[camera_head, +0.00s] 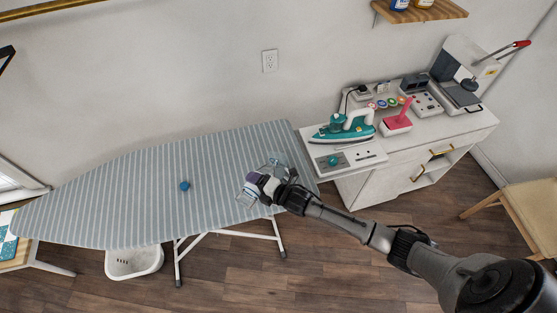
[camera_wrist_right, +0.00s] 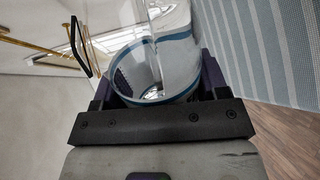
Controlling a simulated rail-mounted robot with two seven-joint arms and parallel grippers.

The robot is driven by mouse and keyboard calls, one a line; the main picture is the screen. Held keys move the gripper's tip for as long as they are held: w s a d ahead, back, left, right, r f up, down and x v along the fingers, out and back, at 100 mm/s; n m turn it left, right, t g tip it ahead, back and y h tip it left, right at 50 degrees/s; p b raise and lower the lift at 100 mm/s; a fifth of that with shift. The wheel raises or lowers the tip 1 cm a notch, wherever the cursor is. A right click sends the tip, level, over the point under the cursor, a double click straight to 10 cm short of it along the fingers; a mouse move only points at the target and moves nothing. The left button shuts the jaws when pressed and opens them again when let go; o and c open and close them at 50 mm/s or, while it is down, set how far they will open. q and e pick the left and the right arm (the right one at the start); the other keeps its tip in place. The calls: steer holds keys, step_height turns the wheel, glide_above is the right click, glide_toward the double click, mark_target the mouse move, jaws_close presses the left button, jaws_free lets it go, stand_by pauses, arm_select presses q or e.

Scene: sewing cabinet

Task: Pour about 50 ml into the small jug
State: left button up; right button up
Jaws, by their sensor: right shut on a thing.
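My right gripper (camera_head: 258,188) is over the right end of the striped ironing board, shut on a clear jug (camera_head: 248,197). In the right wrist view the clear jug (camera_wrist_right: 128,72) has a blue-green rim and sits between the purple finger pads. A second clear vessel (camera_wrist_right: 178,62), apparently with clear liquid, overlaps it there. In the head view another clear shape (camera_head: 277,160) shows just behind the gripper. I cannot tell which of the two is the small jug, or whether liquid is flowing. My left gripper is not in view.
A teal iron (camera_head: 345,127) and several sewing items stand on the white cabinet (camera_head: 440,132) to the right. A white basket (camera_head: 134,262) is below the board.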

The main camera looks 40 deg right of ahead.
stand_by(0.6)
steer(key=f+b, duration=0.1)
steer(key=f+n+b, duration=0.1)
steer(key=f+n+h+b, duration=0.1)
steer(key=b, duration=0.1)
steer(key=shift+s+a+t, duration=0.1)
steer(key=shift+a+t, duration=0.2)
steer(key=shift+f+n, duration=0.3)
steer(key=shift+n, duration=0.3)
steer(key=shift+d+r, duration=0.1)
steer(key=shift+d, duration=0.2)
steer(key=shift+n+h, duration=0.3)
stand_by(0.3)
